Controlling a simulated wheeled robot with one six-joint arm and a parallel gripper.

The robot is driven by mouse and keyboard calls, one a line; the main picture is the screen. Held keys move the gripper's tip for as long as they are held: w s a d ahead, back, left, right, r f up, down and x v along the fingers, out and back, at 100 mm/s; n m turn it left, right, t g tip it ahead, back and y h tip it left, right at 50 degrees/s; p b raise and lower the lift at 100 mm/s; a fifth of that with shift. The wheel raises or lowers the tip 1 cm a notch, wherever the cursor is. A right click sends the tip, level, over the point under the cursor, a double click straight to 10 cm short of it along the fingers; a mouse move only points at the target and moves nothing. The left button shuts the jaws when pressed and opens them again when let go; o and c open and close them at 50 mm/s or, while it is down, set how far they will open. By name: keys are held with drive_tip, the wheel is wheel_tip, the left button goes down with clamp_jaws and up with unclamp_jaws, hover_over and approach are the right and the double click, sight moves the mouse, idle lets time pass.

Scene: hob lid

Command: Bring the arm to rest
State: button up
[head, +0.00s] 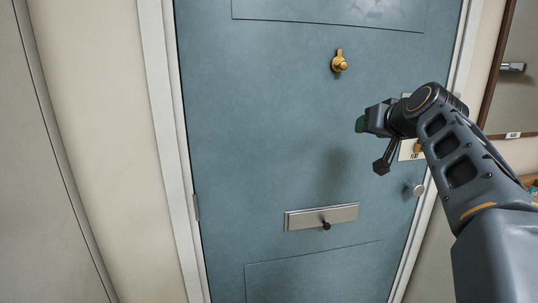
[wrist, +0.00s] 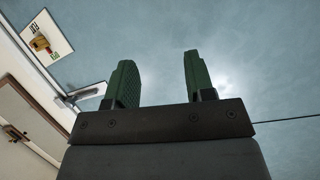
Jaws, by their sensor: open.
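My gripper (wrist: 158,80) shows in the wrist view with its two green fingers apart and nothing between them. In the head view my gripper (head: 361,124) is at the end of my arm, in front of the blue door (head: 260,130), right of its middle. Its fingers are small and partly hidden there. I cannot tell the exact gap to the door. The door's surface also fills the wrist view behind the fingers (wrist: 230,40). My arm comes in from the lower right of the head view.
A brass latch (head: 339,62) is on the upper door. A metal letter plate (head: 300,216) with a dark knob is lower. A dark-framed panel (head: 515,75) is at the right.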

drive_tip(key=s+a+f+m+g+p, duration=0.1)
drive_tip(key=s+a+f+g+p, duration=0.2)
drive_tip(key=f, duration=0.5)
drive_tip(key=s+a+f+g+p, duration=0.1)
drive_tip(key=s+f+g, duration=0.2)
drive_tip(key=s+f, duration=0.35)
drive_tip(key=s+a+f+n+g+p, duration=0.1)
drive_tip(key=s+a+f+g+p, duration=0.1)
drive_tip(key=s+f+p, duration=0.2)
drive_tip(key=s+a+f+n+g+h+p, duration=0.1)
drive_tip(key=s+a+f+p, duration=0.2)
drive_tip(key=s, duration=0.7)
drive_tip(key=shift+f+n+g+h+p, duration=0.35)
drive_tip(key=shift+f+p, duration=0.2)
drive_tip(key=shift+f, duration=0.2)
drive_tip(key=shift+c, duration=0.4)
